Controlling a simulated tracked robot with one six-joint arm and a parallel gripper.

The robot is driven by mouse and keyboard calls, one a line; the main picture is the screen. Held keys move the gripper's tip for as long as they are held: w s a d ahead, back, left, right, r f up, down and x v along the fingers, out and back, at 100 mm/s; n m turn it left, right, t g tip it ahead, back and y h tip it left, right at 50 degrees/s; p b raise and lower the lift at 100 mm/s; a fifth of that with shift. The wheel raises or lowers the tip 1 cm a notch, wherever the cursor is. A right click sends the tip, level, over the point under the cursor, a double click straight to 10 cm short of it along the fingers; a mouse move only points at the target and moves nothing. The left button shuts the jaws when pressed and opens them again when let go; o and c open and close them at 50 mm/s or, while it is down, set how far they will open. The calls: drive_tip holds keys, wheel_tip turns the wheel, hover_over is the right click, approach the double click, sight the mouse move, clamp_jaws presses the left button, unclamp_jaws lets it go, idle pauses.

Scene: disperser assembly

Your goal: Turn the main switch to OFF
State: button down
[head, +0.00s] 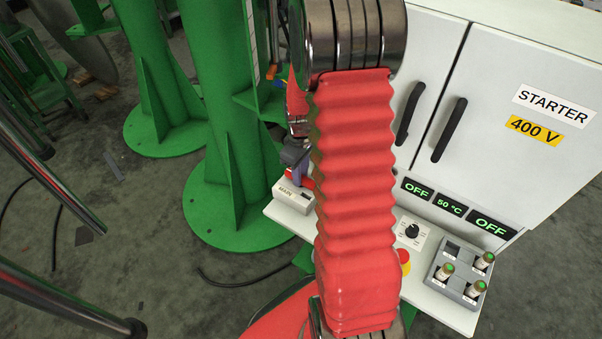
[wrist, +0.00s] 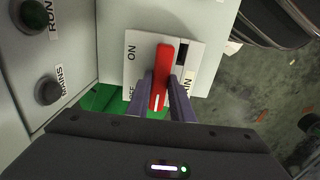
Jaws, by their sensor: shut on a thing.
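The main switch is a white box, labelled MAIN in the head view (head: 293,196), on the left end of the panel shelf. In the wrist view its white plate (wrist: 139,75) carries ON above and a partly covered OFF below, both left of the red handle (wrist: 162,72). The handle's white-marked end points down in the picture, beside the OFF label. My gripper (wrist: 160,92) is shut on the red handle, with one grey finger on each side. In the head view my gripper (head: 297,160) is partly hidden behind my red arm sleeve.
The white starter cabinet (head: 535,75) stands at right. Its shelf holds a black knob (head: 411,231), a red button (head: 404,257) and a grey holder (head: 441,276) with several green-topped pieces. A green column (head: 215,200) stands left of the switch. RUN (wrist: 33,14) and MAINS (wrist: 48,90) buttons show in the wrist view.

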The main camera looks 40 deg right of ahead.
drive_tip(key=c, duration=1.6)
unclamp_jaws()
drive_tip(key=shift+o, duration=0.2)
drive_tip(key=shift+r, duration=0.1)
wheel_tip(320, 180, up, 14)
drive_tip(key=shift+f, duration=0.2)
